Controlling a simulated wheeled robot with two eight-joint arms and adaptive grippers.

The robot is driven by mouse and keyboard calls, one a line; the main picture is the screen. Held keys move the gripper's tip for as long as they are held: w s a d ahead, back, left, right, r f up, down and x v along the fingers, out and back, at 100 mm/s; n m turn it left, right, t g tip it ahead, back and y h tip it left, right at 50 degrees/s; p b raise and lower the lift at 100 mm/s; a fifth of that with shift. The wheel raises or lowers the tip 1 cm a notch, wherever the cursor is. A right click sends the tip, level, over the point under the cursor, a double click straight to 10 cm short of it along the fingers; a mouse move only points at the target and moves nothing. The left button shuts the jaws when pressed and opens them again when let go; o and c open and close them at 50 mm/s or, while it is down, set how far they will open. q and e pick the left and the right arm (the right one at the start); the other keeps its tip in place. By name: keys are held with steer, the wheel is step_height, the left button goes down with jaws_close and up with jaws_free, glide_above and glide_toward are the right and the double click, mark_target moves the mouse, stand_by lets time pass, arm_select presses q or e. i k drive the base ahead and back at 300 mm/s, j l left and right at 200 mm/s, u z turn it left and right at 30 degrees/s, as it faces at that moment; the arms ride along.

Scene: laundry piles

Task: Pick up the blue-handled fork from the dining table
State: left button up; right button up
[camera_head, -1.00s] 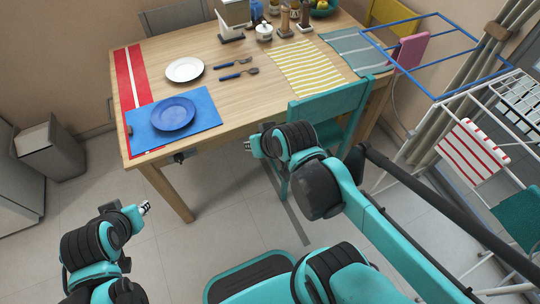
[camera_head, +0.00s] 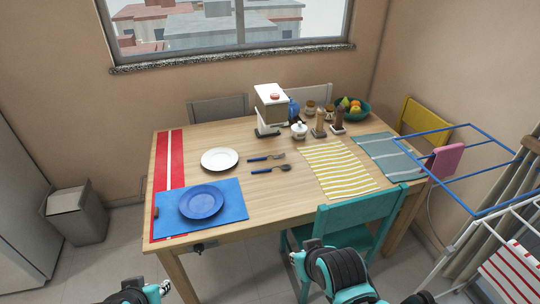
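The blue-handled fork (camera_head: 267,157) lies flat on the wooden dining table (camera_head: 225,138), right of the white plate. A similar dark blue-handled utensil, apparently a spoon (camera_head: 271,169), lies just in front of it. My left gripper (camera_head: 163,288) shows at the bottom edge, below and in front of the table, far from the fork. My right gripper (camera_head: 297,258) is at the table's front side, near the teal chair. Both are small and partly cut off or turned away, so their finger opening is unclear. Neither touches the fork.
A white plate (camera_head: 220,159) and a blue plate (camera_head: 201,202) on a blue placemat (camera_head: 231,212) lie left. A coffee maker (camera_head: 270,108), jar and mills stand behind. A teal chair (camera_head: 360,207) blocks the front right. A drying rack (camera_head: 480,212) stands right.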

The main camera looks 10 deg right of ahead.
mark_target(274, 156)
steer(key=i+l+z, duration=0.15)
steer(key=i+z, duration=0.3)
steer(key=i, duration=0.25)
steer(key=i+j+z, duration=0.4)
steer(key=j+z, duration=0.2)
